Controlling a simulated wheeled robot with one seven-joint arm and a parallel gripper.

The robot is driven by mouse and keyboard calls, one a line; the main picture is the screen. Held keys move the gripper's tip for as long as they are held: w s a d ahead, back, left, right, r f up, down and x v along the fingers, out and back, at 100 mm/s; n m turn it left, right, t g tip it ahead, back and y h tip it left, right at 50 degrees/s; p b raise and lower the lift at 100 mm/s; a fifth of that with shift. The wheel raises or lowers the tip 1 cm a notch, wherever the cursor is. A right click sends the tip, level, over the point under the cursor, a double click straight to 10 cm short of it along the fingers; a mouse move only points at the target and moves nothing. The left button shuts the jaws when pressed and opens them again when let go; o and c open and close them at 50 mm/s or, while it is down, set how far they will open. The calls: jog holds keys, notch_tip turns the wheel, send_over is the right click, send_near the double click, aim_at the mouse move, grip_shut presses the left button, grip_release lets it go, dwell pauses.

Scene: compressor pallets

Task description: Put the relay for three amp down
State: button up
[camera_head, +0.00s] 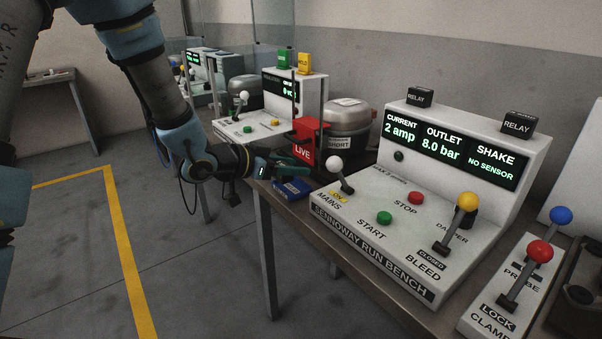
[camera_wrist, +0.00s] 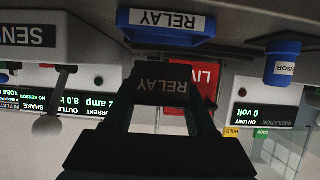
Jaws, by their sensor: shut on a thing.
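My gripper (camera_head: 290,168) reaches over the near edge of the bench, left of the run bench console. In the wrist view, which is upside down, my gripper (camera_wrist: 162,108) is shut on a black block, a relay labelled RELAY (camera_wrist: 163,85). No amp rating is legible on it. A blue tray labelled RELAY (camera_head: 291,189) lies on the bench just below my gripper; it also shows in the wrist view (camera_wrist: 166,38), apart from the held relay. Two more black relays sit on the console top, one at left (camera_head: 419,97) and one at right (camera_head: 518,124).
The console (camera_head: 355,225) reads 2 amp, 8.0 bar and no sensor. Its white-knobbed mains lever (camera_head: 335,163) stands close right of my gripper. A red LIVE box (camera_head: 309,142) and a grey compressor (camera_head: 347,122) stand behind. A blue sensor cup (camera_wrist: 283,62) shows in the wrist view.

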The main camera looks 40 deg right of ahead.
jog(key=shift+d, duration=0.7)
jog(key=shift+s+d, duration=0.1)
jog(key=shift+d, duration=0.5)
notch_tip(320, 180, down, 2)
jog(key=shift+f+p, duration=0.25)
jog(key=shift+p, duration=0.1)
jog(key=shift+f, duration=0.5)
jog(key=shift+f, duration=0.2)
jog(key=o, duration=1.4)
jog(key=shift+r, duration=0.1)
